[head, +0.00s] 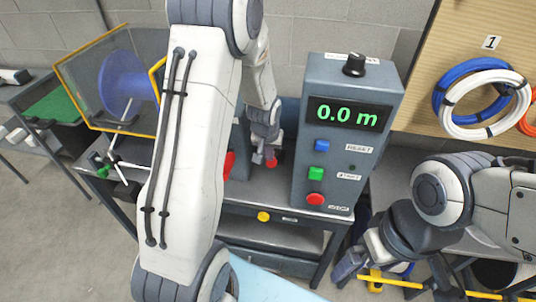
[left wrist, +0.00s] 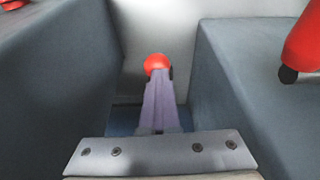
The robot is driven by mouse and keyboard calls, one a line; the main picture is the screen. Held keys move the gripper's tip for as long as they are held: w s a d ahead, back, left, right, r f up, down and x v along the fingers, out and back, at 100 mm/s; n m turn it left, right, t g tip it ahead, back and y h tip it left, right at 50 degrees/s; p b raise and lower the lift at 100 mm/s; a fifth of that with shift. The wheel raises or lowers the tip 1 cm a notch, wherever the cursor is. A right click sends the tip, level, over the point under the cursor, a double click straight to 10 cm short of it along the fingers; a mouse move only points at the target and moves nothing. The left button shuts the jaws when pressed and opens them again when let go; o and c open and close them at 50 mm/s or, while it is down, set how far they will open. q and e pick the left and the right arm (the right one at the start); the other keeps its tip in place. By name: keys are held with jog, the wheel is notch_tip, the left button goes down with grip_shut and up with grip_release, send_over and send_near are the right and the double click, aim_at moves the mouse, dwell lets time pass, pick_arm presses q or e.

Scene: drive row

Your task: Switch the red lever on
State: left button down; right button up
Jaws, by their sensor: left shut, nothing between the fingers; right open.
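The red lever's round knob (head: 271,163) shows at my left gripper's fingertips in the head view, beside the control box. In the left wrist view the red knob (left wrist: 156,62) is just beyond the tips, in a gap between two blue-grey housings. My left gripper (head: 264,157) is shut and empty, its fingers (left wrist: 158,88) together in front of the knob; I cannot tell whether they touch it. The lever's stem is hidden behind the fingers. My right gripper (head: 396,282) is open and empty, low at the right.
The control box (head: 345,140) reads 0.0 m and has blue, green and red buttons. Another red part (head: 229,164) is partly behind my left arm. A red handle with a black tip (left wrist: 304,45) is at the right in the wrist view. Cable coils (head: 462,85) hang at the right.

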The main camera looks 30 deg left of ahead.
pick_arm(q)
jog(key=shift+s+d+f, duration=0.4)
jog(key=shift+s+f, duration=0.25)
jog(key=r+p, duration=0.1)
jog(key=w+r+p, duration=0.1)
jog(key=r+p, duration=0.2)
jog(key=r, duration=0.1)
jog(key=shift+w+a+r, duration=0.1)
jog(key=shift+w+a, duration=0.2)
jog(key=shift+w, duration=0.05)
jog(key=s+d+r+b, duration=0.1)
jog(key=s+r, duration=0.3)
jog(key=s, duration=0.4)
jog(key=shift+s+d+r+b, duration=0.2)
jog(key=shift+d+b, duration=0.2)
jog(key=shift+b, duration=0.25)
jog(key=s+d+r+m+g+h, duration=0.1)
jog(key=s+d+r+m, duration=0.15)
jog(key=d, duration=0.35)
jog(key=s+d+r+m, duration=0.1)
jog(key=s+d+m, duration=0.1)
jog(key=s+d, duration=0.3)
jog(key=s+d+r+m+g, duration=0.2)
jog(key=s+d+m, duration=0.3)
jog(key=s, duration=0.7)
jog(key=d+r, duration=0.1)
jog(key=d, duration=0.1)
jog(key=shift+d+r+m+h, duration=0.2)
jog(key=shift+d+m+h, duration=0.1)
jog(key=shift+m+h, duration=0.1)
